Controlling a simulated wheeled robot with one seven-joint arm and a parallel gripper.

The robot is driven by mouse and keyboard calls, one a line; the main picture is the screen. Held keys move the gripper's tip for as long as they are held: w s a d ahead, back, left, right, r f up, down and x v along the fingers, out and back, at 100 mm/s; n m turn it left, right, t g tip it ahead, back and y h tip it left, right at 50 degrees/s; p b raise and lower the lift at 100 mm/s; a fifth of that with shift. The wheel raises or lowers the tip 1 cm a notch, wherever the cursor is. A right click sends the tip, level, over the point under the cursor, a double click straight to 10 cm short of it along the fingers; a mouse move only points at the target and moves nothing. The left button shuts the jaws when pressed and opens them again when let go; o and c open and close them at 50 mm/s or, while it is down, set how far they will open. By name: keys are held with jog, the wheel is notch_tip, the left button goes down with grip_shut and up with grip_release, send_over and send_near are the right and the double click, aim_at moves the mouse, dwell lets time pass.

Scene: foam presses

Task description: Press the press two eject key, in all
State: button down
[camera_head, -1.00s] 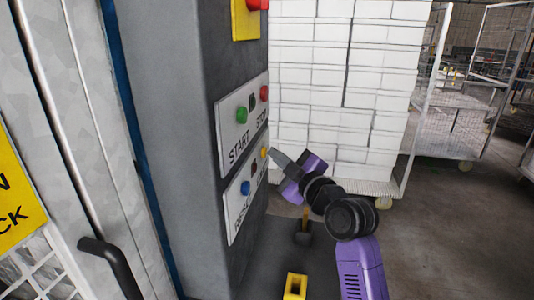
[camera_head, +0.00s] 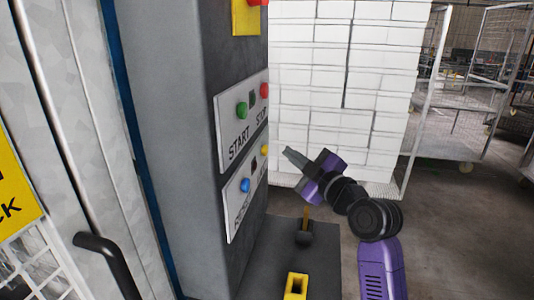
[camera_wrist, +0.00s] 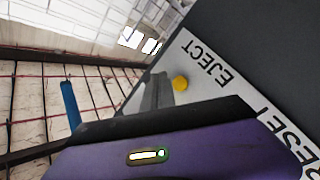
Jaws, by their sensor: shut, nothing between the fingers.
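The yellow eject key (camera_head: 264,149) sits on the lower white plate (camera_head: 238,202) of the grey press column. In the wrist view the yellow key (camera_wrist: 180,83) is beside the printed word EJECT, just past my fingertips. Which press number this is cannot be read. My gripper (camera_head: 287,152) is shut and empty, its fingertips pointing at the plate. A gap shows between the fingertips and the yellow key in the head view. A blue button (camera_head: 245,185) is on the same plate, left of the yellow key; RESET shows in the wrist view.
An upper plate (camera_head: 228,139) carries a green START button (camera_head: 241,110) and a red STOP button (camera_head: 264,91). A red button on a yellow box (camera_head: 245,18) is above. White stacked blocks (camera_head: 320,90) stand behind. A black door handle (camera_head: 105,262) is at left.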

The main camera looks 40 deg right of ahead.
jog(key=shift+s+d+b, duration=0.35)
jog(key=shift+s+d, duration=0.45)
jog(key=shift+s, duration=0.3)
